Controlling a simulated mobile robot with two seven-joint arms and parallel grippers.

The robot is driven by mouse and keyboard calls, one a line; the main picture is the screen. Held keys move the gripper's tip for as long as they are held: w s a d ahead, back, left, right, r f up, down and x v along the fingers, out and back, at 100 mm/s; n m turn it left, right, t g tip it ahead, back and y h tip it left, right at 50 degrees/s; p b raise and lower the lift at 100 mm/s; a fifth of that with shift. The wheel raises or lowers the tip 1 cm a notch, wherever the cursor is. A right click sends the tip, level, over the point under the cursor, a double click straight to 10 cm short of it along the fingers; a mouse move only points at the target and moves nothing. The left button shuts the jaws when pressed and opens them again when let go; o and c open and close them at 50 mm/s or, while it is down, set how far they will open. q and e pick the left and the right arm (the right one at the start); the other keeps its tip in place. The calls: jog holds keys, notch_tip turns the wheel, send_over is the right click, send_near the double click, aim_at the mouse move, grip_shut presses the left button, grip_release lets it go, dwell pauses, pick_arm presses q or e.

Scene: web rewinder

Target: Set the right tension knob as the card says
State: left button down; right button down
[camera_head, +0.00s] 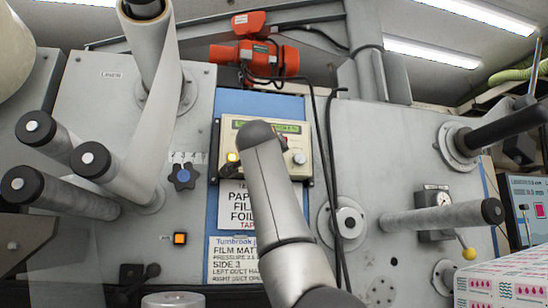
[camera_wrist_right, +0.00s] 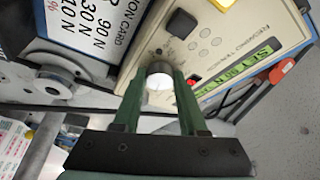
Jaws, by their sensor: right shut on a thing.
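The tension control box (camera_head: 306,133) is cream-coloured, with a lit green display (camera_wrist_right: 247,72) that starts with SET; its number is hard to read. My right arm crosses the front of the box in the head view and hides much of it. In the right wrist view my right gripper (camera_wrist_right: 160,88) has its green fingers on both sides of a round knob (camera_wrist_right: 160,80) with a bright pale top and dark collar. The tension card (camera_wrist_right: 90,35) shows 90 N, 30 N and 10 N lines. My left gripper is out of view.
More rollers (camera_head: 440,217) and a patterned carton (camera_head: 505,285) stand further right.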

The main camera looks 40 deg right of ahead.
jog(key=shift+f, duration=0.1)
dwell(0.3)
jog(key=shift+c, duration=2.2)
grip_release()
jog(key=b+v, duration=0.6)
jog(key=v, duration=0.6)
jog(key=shift+a, duration=0.2)
jog(key=shift+s, duration=0.1)
